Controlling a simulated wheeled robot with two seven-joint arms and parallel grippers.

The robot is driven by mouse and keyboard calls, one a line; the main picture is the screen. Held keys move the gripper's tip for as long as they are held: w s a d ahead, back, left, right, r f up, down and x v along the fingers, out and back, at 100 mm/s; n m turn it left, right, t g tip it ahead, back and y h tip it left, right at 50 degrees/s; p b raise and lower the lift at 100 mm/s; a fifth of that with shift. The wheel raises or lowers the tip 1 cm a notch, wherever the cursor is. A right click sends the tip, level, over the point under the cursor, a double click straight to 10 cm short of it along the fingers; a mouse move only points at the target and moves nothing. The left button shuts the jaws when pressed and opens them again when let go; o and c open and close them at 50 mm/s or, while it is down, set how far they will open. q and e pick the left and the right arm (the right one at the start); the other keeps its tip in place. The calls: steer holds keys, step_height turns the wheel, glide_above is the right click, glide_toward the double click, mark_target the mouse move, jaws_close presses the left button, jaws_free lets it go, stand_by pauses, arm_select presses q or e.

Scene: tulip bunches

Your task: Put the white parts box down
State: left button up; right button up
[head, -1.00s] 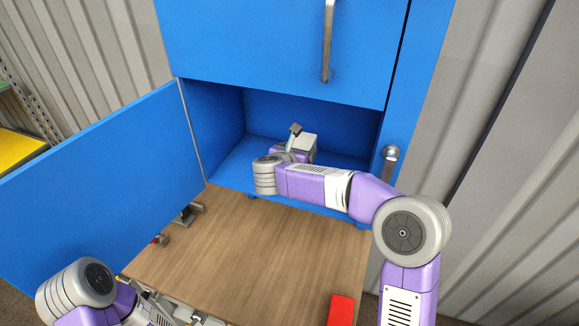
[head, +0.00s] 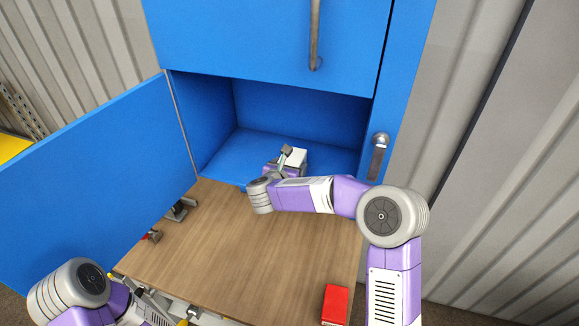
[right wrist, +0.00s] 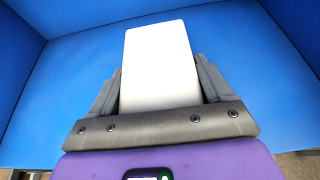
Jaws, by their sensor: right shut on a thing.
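The white parts box (head: 297,156) is in my right gripper (head: 289,160), at the front of the open blue cabinet compartment (head: 225,150). In the right wrist view the white box (right wrist: 160,55) sits between the two grey fingers of the right gripper (right wrist: 158,75), which are shut on it. Blue cabinet floor shows around and beyond it. I cannot tell whether the box touches that floor. My left gripper (head: 160,303) is low at the left, only partly seen; its jaws cannot be made out.
The blue door (head: 90,190) stands open at the left. A wooden worktop (head: 240,250) lies before the cabinet, mostly clear. A red box (head: 336,305) is at its front right. A dark metal fitting (head: 180,209) is by the door. The compartment looks empty around the box.

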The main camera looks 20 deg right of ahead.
steer(key=o, duration=1.2)
steer(key=shift+f, duration=0.1)
steer(key=shift+s+a+r, duration=0.15)
steer(key=shift+a+r, duration=0.05)
steer(key=shift+r, duration=0.15)
steer(key=v, duration=1.1)
steer(key=shift+s+b, duration=0.25)
steer(key=shift+b, duration=0.05)
steer(key=shift+a, duration=0.1)
